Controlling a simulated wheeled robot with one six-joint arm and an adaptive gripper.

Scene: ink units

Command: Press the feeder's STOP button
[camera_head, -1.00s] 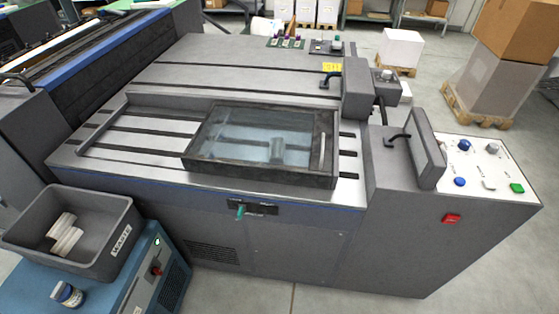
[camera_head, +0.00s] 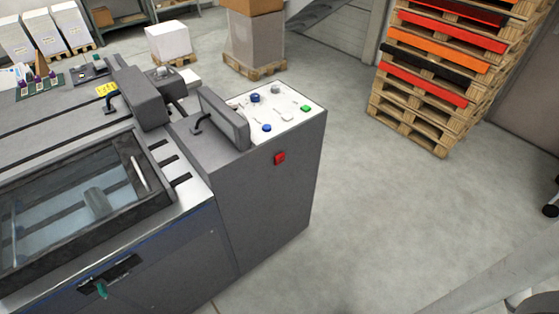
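The feeder (camera_head: 262,205) is a grey machine on the left side of the head view. On top of that cabinet a white control panel (camera_head: 285,119) carries a green button (camera_head: 306,108), blue knobs (camera_head: 267,127) and pale buttons. An upright grey cover with a handle (camera_head: 224,118) stands beside the panel. My gripper is not in view.
A glass-topped lid (camera_head: 90,200) covers part of the feeder bed at left. The floor (camera_head: 360,220) right of the cabinet is clear. A tall stack of pallets (camera_head: 450,75) stands at the back right. A paper stack on a pallet (camera_head: 255,45) is behind the feeder.

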